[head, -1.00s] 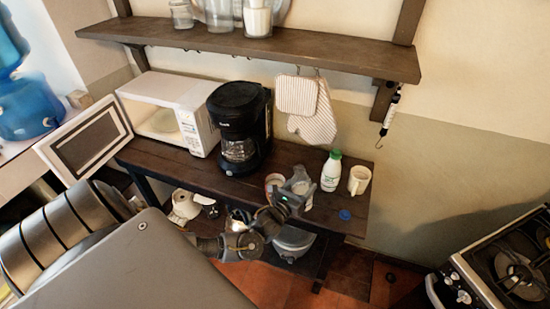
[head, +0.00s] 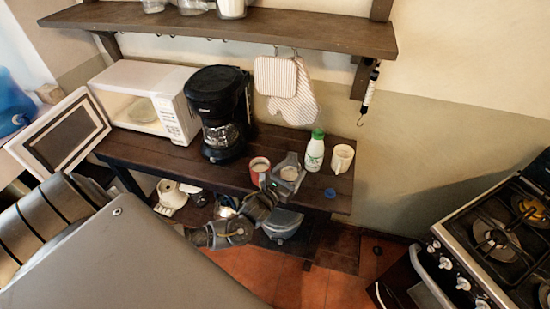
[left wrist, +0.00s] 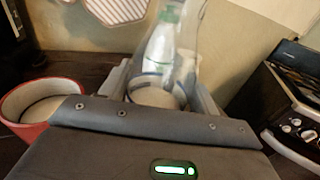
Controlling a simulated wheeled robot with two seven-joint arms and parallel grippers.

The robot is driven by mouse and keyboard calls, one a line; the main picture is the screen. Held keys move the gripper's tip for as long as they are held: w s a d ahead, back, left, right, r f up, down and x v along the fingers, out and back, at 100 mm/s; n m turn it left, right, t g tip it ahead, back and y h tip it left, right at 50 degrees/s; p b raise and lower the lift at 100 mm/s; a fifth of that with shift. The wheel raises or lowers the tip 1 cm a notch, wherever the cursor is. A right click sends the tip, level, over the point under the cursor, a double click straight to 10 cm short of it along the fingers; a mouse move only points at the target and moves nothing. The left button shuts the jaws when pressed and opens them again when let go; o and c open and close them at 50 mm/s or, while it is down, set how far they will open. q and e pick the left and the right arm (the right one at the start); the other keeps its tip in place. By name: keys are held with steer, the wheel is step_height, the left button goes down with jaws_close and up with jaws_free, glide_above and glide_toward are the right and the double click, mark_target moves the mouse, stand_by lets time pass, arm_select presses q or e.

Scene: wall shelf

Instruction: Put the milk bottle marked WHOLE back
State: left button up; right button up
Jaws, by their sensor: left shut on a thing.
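A white milk bottle with a green cap and green label (head: 315,152) stands upright on the wooden counter (head: 230,178); its lettering is too small to read. It also shows, partly covered, in the left wrist view (left wrist: 158,48). My left gripper (head: 289,172) is just in front and to the left of that bottle, low over the counter's front part. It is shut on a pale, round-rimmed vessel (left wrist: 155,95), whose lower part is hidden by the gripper. A clear, see-through shape rises above it in the wrist view. My right gripper is out of view.
A red cup (head: 259,166) stands close left of my left gripper. A white mug (head: 342,158) is right of the bottle and a blue cap (head: 330,193) lies near the edge. A coffee maker (head: 221,112), open microwave (head: 150,100), wall shelf (head: 220,30) and stove (head: 490,240) surround the spot.

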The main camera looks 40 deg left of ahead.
arm_select(q)
steer(key=s+d+r+m+g+h+b, duration=0.2)
steer(key=s+d+r+m+h+b, duration=0.3)
steer(key=s+b, duration=0.5)
steer(key=s+d+r+h, duration=0.1)
steer(key=d+r+h, duration=0.1)
steer(key=d+h, duration=0.1)
steer(key=shift+s+m, duration=0.2)
steer(key=shift+m, duration=0.1)
steer(key=shift+d+f, duration=0.1)
